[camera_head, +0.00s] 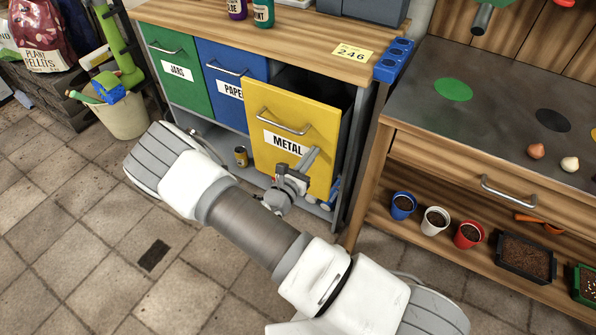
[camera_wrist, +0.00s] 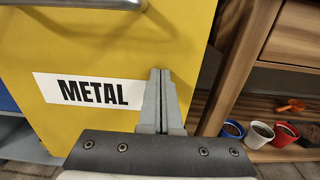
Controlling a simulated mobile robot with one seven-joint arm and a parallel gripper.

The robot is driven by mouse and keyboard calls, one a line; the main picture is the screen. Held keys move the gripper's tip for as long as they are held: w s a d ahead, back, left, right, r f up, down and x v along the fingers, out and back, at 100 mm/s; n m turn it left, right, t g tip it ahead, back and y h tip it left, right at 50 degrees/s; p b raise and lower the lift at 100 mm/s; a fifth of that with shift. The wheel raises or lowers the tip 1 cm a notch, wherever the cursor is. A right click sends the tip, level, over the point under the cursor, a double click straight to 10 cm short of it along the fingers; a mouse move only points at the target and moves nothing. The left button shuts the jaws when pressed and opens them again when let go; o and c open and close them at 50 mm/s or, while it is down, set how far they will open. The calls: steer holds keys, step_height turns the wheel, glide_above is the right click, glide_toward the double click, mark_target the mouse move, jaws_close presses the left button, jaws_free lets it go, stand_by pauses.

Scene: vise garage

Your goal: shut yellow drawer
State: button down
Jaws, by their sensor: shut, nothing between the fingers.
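The yellow drawer (camera_head: 318,122) is pulled out of the cabinet, and its dark open top shows behind the front. It has a metal bar handle (camera_head: 284,122) and a METAL label. In the wrist view the yellow front (camera_wrist: 110,45) fills the left half, with the label (camera_wrist: 88,91) beside my fingers. My gripper (camera_head: 313,152) is shut and empty, in front of the drawer's lower right part. In the wrist view the shut fingers (camera_wrist: 160,75) point at the yellow front, right of the label. I cannot tell whether the fingertips touch it.
The green drawer (camera_head: 177,75) and blue drawer (camera_head: 233,70) to the left sit flush. A wooden bench (camera_head: 400,130) stands close on the right, with pots such as a blue one (camera_head: 403,205) on its shelf. A small can (camera_head: 240,156) stands under the drawers. Tiled floor is free at left.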

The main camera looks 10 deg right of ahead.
steer(key=x, duration=1.3)
steer(key=shift+w+d, duration=0.2)
steer(key=shift+w, duration=0.05)
steer(key=shift+w+r, duration=0.1)
steer(key=shift+r, duration=0.1)
